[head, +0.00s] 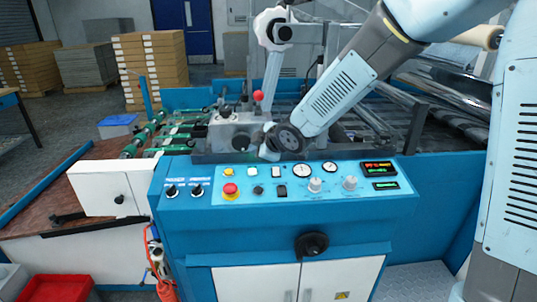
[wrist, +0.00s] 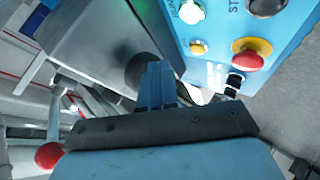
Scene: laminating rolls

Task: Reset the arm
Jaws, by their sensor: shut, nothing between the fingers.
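My gripper (wrist: 158,72) shows in the wrist view with its two fingers together and nothing between them. Its tips are near a dark round part on the metal housing and beside the blue control panel (wrist: 225,40). In the head view my arm reaches in from the upper right. Its end is low over the machine, just behind the top edge of the control panel (head: 225,200). The fingers cannot be made out clearly there. I cannot tell whether the fingertips touch anything.
The panel carries a red emergency stop (head: 230,189), dials and displays. A metal housing (head: 235,130) and a red ball knob (head: 258,96) stand close to my wrist; the knob also shows in the wrist view (wrist: 48,155). Film rolls (head: 440,95) lie right; pallet stacks (head: 150,65) stand behind.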

